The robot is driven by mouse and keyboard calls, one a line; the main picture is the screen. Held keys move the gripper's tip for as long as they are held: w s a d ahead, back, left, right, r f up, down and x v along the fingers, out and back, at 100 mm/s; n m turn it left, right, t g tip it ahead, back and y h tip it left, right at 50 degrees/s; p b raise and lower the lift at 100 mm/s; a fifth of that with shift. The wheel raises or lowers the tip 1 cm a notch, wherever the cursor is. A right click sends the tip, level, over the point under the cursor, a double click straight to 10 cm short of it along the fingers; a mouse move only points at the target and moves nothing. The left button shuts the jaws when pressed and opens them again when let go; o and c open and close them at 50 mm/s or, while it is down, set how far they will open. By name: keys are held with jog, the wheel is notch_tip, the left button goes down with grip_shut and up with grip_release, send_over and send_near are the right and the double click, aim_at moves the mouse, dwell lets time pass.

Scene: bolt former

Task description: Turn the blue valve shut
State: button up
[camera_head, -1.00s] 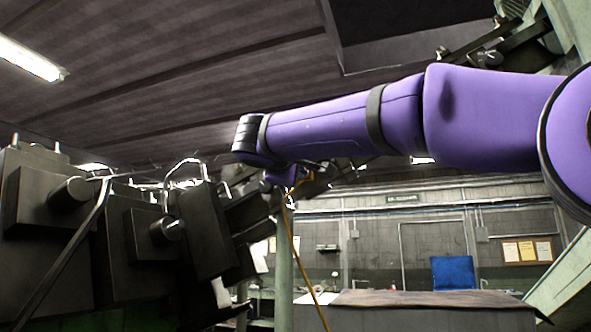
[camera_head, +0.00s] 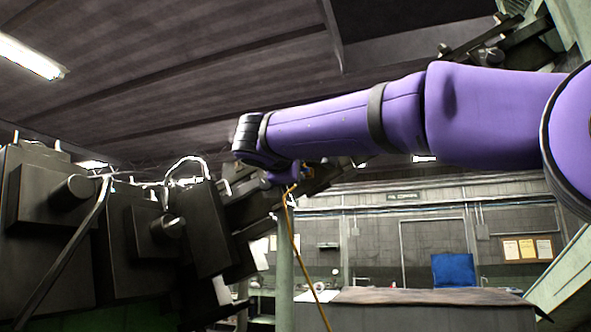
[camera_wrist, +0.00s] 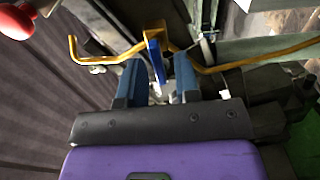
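The blue valve handle (camera_wrist: 156,61) shows in the wrist view as a flat blue lever on a bent yellow pipe (camera_wrist: 110,54). My gripper (camera_wrist: 157,72) is open, with one dark blue finger on each side of the lever. In the head view the yellow pipe (camera_head: 311,275) rises from below to the end of my purple arm. My gripper and the valve are too small and dark there to make out clearly.
A red rounded object (camera_wrist: 17,20) is at the top left of the wrist view. Dark machine blocks (camera_head: 60,235) fill the left of the head view. A desk (camera_head: 420,312) and a blue chair (camera_head: 454,270) stand at the back, beyond a green post (camera_head: 284,270).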

dwell(0.3)
jog(key=v, duration=1)
jog(key=shift+s+a, duration=0.15)
jog(key=shift+s, duration=0.25)
jog(key=s+d+f+m+g+y, duration=0.15)
jog(key=d+f+g, duration=0.25)
jog(key=d+f, duration=0.7)
jog(key=s+d+f+m+g, duration=0.35)
jog(key=d+f, duration=0.35)
jog(key=d, duration=0.7)
jog(key=s+d+f+m+g+y, duration=0.1)
jog(key=s+d+f+m, duration=0.2)
jog(key=s+f, duration=0.3)
jog(key=s+d+f+m+g+y, duration=0.2)
jog(key=s+f, duration=0.4)
jog(key=f, duration=0.3)
jog(key=s+d+f+m+g+y, duration=0.1)
jog(key=s+d+f+m, duration=0.3)
jog(key=s+f, duration=0.2)
jog(key=shift+d+f+y, duration=0.1)
jog(key=shift+f+y, duration=0.25)
jog(key=shift+f, duration=0.35)
